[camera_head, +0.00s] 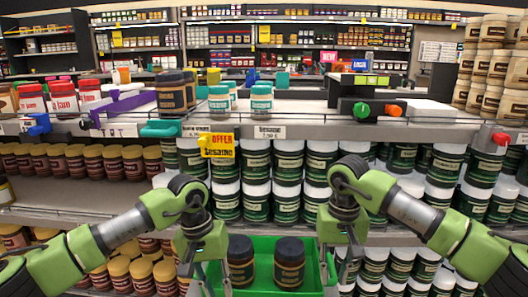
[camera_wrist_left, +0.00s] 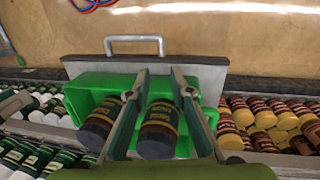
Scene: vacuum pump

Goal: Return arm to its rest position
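Both my arms hang in front of the shelf in the head view, one on each side of a green crate (camera_head: 262,243). My left gripper (camera_head: 213,282) points down at the crate's left side, with its fingers apart. In the left wrist view the left gripper (camera_wrist_left: 160,76) has a clear gap between its fingertips. A dark jar (camera_wrist_left: 158,132) shows between the fingers, and a second dark jar (camera_wrist_left: 98,128) shows left of them. The same jars stand in the crate in the head view. My right gripper (camera_head: 334,275) points down at the crate's right side, its fingers apart and empty.
Green-labelled jars (camera_head: 257,157) fill the shelf behind the arms. Red-lidded jam jars (camera_head: 62,97) and a large dark jar (camera_head: 171,93) stand on the upper shelf. A yellow offer tag (camera_head: 217,146) hangs from its edge. A metal handle (camera_wrist_left: 134,42) rises beside the crate.

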